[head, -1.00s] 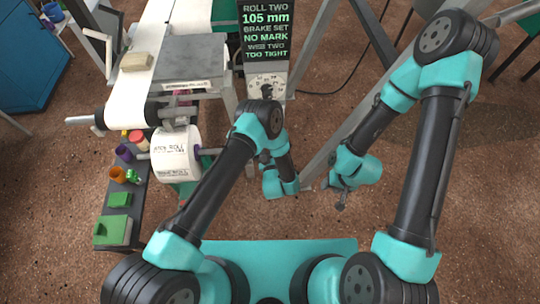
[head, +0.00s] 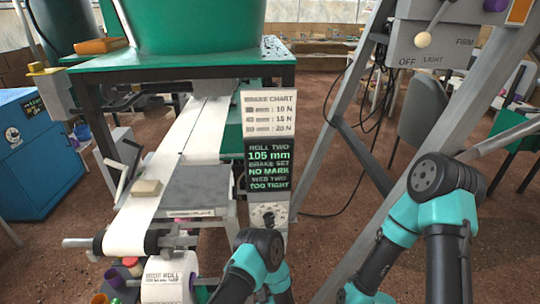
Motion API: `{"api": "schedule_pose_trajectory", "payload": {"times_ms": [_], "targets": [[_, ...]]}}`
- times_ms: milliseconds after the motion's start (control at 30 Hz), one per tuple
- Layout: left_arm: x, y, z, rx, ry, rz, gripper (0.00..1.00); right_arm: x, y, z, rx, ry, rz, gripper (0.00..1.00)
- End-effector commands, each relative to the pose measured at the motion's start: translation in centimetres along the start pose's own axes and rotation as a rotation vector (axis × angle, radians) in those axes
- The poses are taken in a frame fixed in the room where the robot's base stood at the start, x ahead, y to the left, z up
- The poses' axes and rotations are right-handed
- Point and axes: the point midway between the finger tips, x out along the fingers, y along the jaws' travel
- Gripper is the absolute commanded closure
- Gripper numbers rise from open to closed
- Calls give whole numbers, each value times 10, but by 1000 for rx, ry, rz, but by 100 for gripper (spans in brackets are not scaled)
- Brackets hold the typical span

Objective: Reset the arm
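My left arm (head: 258,262) shows only in part at the bottom middle of the head view. My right arm (head: 440,215) is at the right, bent, with its lower part running down out of the frame. Both grippers are below the bottom edge, so whether they are open or shut is hidden.
A white paper web (head: 180,150) runs down to a paper roll (head: 168,278) at the lower left. A grey plate (head: 195,188) lies beside a tan block (head: 146,188). A sign (head: 269,163) reads "105 mm". A control box (head: 432,45) hangs upper right on a slanted metal frame (head: 345,95).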

Motion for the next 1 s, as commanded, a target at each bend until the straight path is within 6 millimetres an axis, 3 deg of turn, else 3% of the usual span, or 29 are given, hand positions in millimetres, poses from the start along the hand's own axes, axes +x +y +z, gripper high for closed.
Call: {"api": "schedule_pose_trajectory", "payload": {"times_ms": [233, 467, 667, 1000], "targets": [[14, -37, -37, 45, -284, -116, 36, 0, 0, 0, 0, 0, 0, 57], [-7, -76, -76, 88, -599, -196, 36, 0, 0, 0, 0, 0, 0, 57], [-53, -106, -115, 119, -878, -235, 36, 0, 0, 0, 0, 0, 0, 57], [-166, -139, -185, 151, -1315, -233, 36, 0, 0, 0, 0, 0, 0, 57]]}}
